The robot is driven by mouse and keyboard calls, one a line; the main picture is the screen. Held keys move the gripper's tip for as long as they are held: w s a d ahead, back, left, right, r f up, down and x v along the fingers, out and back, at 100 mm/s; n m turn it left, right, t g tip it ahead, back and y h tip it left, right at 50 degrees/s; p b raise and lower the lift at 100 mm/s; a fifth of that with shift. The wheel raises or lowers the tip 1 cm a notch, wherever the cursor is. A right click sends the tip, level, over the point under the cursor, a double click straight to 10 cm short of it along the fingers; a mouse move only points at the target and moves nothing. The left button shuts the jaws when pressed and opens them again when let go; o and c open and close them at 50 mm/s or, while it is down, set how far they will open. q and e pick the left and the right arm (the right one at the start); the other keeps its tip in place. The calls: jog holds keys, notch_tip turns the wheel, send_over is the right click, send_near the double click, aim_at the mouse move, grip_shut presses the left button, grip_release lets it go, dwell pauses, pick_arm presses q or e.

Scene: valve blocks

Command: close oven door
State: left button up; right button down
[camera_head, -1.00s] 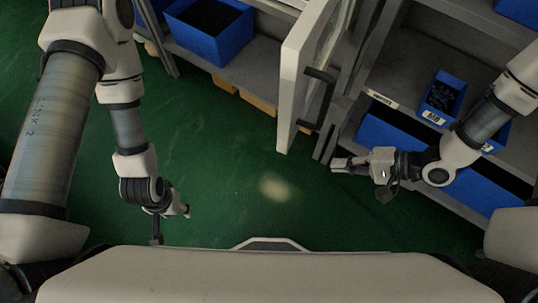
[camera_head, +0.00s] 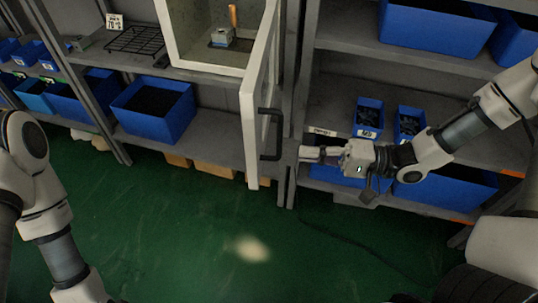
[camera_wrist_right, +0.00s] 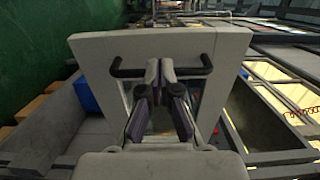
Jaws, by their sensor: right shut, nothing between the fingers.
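The oven (camera_head: 176,33) is a pale box on the shelf, with its front open. Its white-framed door (camera_head: 252,100) stands swung out toward me and has a black bar handle (camera_head: 279,136) on its right face. My right gripper (camera_head: 303,154) is shut and empty, just right of the handle's lower end. In the right wrist view, the door (camera_wrist_right: 90,55) is straight ahead, and the gripper (camera_wrist_right: 161,66) is in front of the middle of the handle (camera_wrist_right: 200,70). I cannot tell whether they touch. My left arm shows at the left, but its gripper is out of view.
Shelves with blue bins (camera_head: 155,108) stand left of the door, and smaller blue bins (camera_head: 368,117) stand behind my right arm. A wire rack (camera_head: 136,41) lies left of the oven. Green floor (camera_head: 180,230) in front is clear.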

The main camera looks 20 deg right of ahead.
aim_at(257, 149)
jog(key=x, duration=0.8)
jog(key=shift+w+a+f, duration=0.1)
jog(key=shift+w+a, duration=0.15)
